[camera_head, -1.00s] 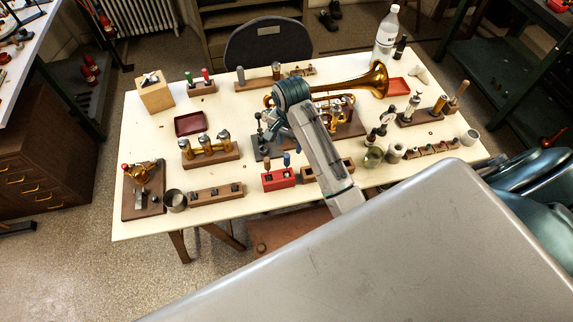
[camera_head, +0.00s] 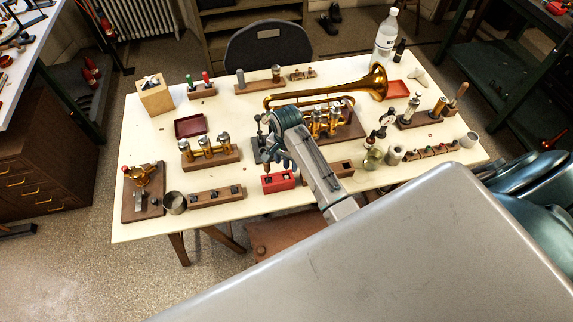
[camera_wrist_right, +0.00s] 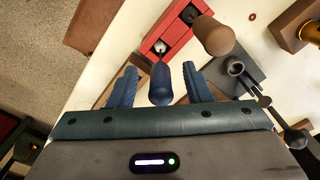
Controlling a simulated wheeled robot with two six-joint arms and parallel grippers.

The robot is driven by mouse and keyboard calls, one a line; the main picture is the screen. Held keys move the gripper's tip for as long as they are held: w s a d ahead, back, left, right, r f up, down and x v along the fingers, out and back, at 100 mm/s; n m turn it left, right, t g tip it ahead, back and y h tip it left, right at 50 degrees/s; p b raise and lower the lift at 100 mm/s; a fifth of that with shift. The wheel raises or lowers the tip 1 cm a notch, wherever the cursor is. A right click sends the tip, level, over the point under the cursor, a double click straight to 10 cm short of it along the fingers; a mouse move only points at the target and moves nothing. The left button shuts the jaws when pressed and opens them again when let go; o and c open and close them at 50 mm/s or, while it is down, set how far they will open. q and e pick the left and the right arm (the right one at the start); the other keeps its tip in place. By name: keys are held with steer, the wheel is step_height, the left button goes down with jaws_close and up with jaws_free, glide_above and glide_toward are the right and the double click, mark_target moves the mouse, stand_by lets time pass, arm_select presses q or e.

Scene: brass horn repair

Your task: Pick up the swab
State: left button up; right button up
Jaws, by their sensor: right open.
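A red block (camera_head: 279,182) stands near the front middle of the table; it also shows in the right wrist view (camera_wrist_right: 177,27). In the wrist view, a tool with a dark blue handle (camera_wrist_right: 161,84) and one with a brown handle (camera_wrist_right: 214,36) rise by the red block. I cannot tell which one is the swab. My right gripper (camera_head: 284,162) is just above the block. In the wrist view its two fingers (camera_wrist_right: 160,86) are apart, with the blue handle showing between them. I cannot tell whether they touch it. My left gripper is out of view.
A brass trumpet (camera_head: 325,91) lies behind my right arm. A slotted wooden block (camera_head: 216,194) and a metal cup (camera_head: 174,202) stand to the left. A dark stand (camera_wrist_right: 240,69) is close to the gripper. Clear table shows near the dark red tray (camera_head: 190,125).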

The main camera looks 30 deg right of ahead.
steer(key=shift+f, duration=0.4)
jaws_close()
steer(key=shift+w+r, duration=0.1)
steer(key=shift+r, duration=0.05)
